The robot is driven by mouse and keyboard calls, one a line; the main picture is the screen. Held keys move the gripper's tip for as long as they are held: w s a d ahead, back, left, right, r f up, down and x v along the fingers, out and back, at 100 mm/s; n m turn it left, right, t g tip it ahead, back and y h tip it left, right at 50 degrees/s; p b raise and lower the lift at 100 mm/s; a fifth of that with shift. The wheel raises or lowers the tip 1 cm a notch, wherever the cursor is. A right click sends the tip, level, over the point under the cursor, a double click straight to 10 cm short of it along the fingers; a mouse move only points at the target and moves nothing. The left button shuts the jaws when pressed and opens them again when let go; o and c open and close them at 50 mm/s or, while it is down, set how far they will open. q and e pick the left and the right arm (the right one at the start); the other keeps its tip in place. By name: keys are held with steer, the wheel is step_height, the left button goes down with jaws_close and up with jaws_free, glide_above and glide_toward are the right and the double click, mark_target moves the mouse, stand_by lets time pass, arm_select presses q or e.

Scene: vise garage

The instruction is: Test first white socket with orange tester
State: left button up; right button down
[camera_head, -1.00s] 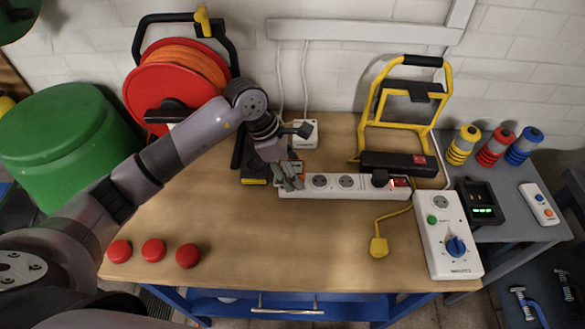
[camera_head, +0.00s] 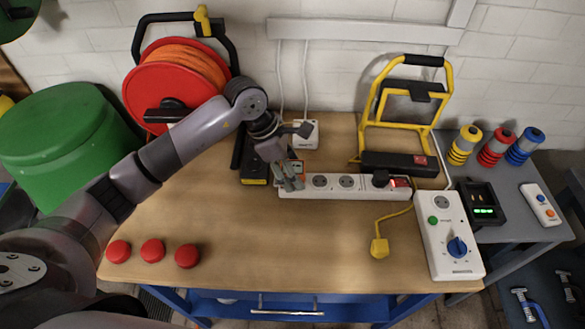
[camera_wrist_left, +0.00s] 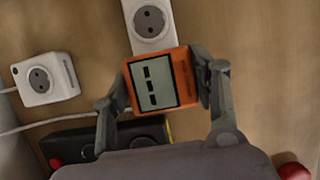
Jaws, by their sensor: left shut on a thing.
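The orange tester (camera_wrist_left: 189,76) has a grey display with dark bars. My left gripper (camera_wrist_left: 160,80) is shut on it, one finger on each side. In the head view my left gripper (camera_head: 290,178) is at the left end of the white socket strip (camera_head: 333,192), with part of the tester (camera_head: 298,167) showing behind the fingers. In the left wrist view one strip socket (camera_wrist_left: 150,20) shows just beyond the tester. The tester covers the strip's end, and I cannot tell whether its prongs are in a socket. My right gripper is not in view.
A white socket box (camera_head: 306,140) stands behind the strip, and a black and yellow device (camera_head: 254,172) lies left of my gripper. A black plug (camera_head: 380,178) sits near the strip's right end. Red caps (camera_head: 152,251) lie at the front left. The table's front middle is clear.

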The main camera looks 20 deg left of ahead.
arm_select(q)
steer(key=shift+b, duration=0.3)
steer(key=shift+f+b, duration=0.6)
stand_by(0.5)
steer(key=o, duration=1.2)
steer(key=shift+c, duration=0.2)
steer(key=shift+r, duration=0.15)
steer(key=v, duration=1.1)
steer(key=shift+a+r, duration=0.25)
steer(key=shift+r, duration=0.1)
steer(key=shift+s, duration=0.1)
